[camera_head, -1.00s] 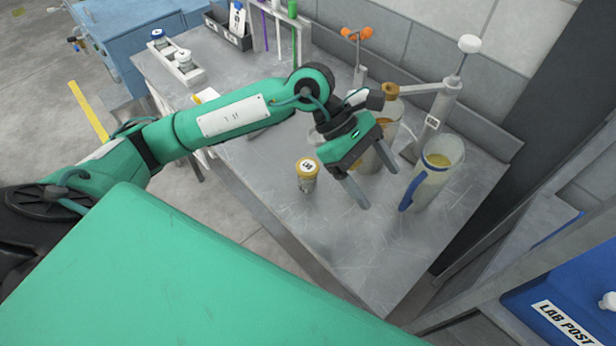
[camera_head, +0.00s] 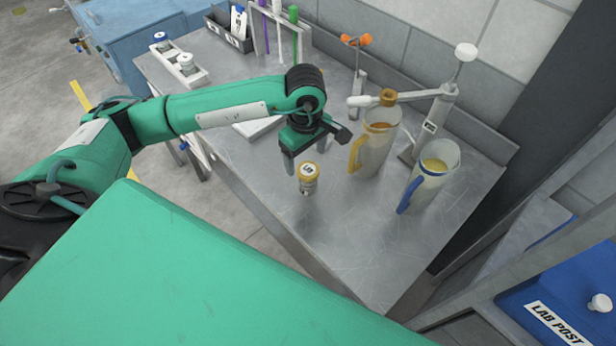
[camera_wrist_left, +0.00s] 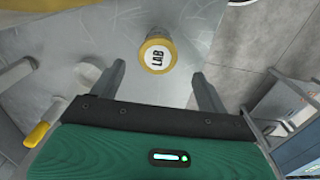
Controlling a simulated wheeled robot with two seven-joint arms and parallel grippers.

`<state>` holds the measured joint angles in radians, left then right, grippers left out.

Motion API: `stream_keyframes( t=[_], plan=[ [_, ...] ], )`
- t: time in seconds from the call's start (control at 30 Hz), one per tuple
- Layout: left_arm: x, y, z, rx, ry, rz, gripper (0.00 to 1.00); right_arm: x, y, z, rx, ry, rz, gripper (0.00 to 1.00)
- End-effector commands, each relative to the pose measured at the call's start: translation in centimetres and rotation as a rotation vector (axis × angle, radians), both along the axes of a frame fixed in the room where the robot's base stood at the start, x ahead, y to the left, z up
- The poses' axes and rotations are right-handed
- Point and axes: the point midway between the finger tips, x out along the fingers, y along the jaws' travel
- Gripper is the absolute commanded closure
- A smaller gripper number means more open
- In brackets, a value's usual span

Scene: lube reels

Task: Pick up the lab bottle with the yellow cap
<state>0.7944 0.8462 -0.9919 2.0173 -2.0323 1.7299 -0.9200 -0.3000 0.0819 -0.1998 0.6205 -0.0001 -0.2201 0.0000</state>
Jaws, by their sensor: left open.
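The lab bottle with the yellow cap (camera_head: 308,178) stands upright on the metal bench, its cap marked LAB. My left gripper (camera_head: 304,165) is open and empty, fingers pointing down, just behind the bottle in the head view. In the left wrist view the bottle's cap (camera_wrist_left: 158,54) lies ahead of the two spread fingers of my left gripper (camera_wrist_left: 162,85), roughly midway between their lines. The cap hides most of the bottle's body there. My right gripper is not in view.
A jug with a yellow handle (camera_head: 375,148) stands right of the gripper, and a blue-handled jug (camera_head: 430,182) stands further right. A pump stand (camera_head: 432,115) is behind them. A test-tube rack (camera_head: 280,40) is at the back. The front bench surface (camera_head: 350,240) is clear.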

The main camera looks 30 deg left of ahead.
Motion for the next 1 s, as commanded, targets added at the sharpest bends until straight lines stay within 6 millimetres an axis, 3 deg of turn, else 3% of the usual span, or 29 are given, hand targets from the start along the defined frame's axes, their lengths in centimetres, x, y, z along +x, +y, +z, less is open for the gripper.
stream_keyframes(
  t=[0.27,0.6,0.87,1.0],
  plan=[
    [0.0,-0.2,-1.6,-0.002,0.002,0.001,0.23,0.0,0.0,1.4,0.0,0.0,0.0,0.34],
    [0.2,-0.5,-5.6,-0.002,0.001,0.001,0.23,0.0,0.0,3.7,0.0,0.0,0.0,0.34],
    [0.2,-0.5,-6.1,-0.002,-0.002,0.0,0.23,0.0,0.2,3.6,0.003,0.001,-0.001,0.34],
    [0.2,-0.5,-6.0,-0.002,-0.002,0.0,0.48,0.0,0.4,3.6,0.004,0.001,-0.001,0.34]
  ],
)
